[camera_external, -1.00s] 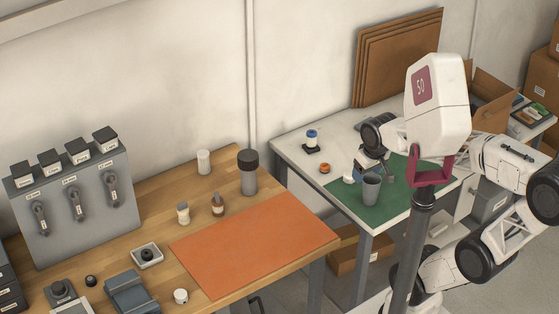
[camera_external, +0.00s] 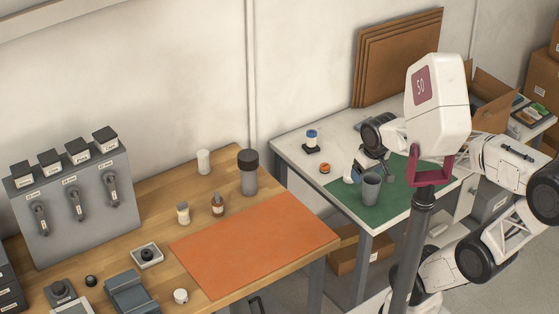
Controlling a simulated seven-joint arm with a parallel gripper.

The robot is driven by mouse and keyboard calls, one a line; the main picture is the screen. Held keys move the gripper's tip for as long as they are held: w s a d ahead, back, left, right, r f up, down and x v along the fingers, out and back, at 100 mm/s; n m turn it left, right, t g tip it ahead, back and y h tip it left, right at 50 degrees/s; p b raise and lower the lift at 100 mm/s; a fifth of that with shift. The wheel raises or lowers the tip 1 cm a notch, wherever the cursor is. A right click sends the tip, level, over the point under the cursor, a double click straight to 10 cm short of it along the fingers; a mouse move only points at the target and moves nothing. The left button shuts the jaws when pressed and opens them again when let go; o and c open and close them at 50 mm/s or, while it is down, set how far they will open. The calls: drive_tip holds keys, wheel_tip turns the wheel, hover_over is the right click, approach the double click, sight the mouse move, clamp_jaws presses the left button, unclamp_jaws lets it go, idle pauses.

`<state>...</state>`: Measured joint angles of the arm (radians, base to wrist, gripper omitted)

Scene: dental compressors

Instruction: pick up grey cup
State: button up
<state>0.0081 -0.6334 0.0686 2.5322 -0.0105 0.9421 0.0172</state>
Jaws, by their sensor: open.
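The grey cup (camera_external: 371,190) stands upright on the green mat (camera_external: 400,205) on the white table. My gripper (camera_external: 364,173) is open and points down right at the cup, at its upper left and behind it in this view. Its fingers are small and partly hidden by the cup, so I cannot tell whether they touch it or stand around it. A small white and blue shape (camera_external: 349,178) shows just left of the cup, partly hidden.
A blue-topped jar (camera_external: 312,138) and an orange round item (camera_external: 324,168) stand left on the white table (camera_external: 295,150). Cardboard sheets (camera_external: 395,60) lean behind. A dark-lidded grey canister (camera_external: 249,175) stands on the wooden table by the orange mat (camera_external: 255,245).

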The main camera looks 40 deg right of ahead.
drive_tip(key=o, duration=0.3)
drive_tip(key=m+t+h, duration=0.3)
drive_tip(key=t, duration=0.4)
approach(378, 185)
drive_tip(key=x, duration=0.5)
drive_tip(key=shift+w+f, duration=0.1)
drive_tip(key=shift+a+f+n+t, duration=0.15)
drive_tip(key=shift+n+t, duration=0.25)
drive_tip(key=shift+t, duration=1.4)
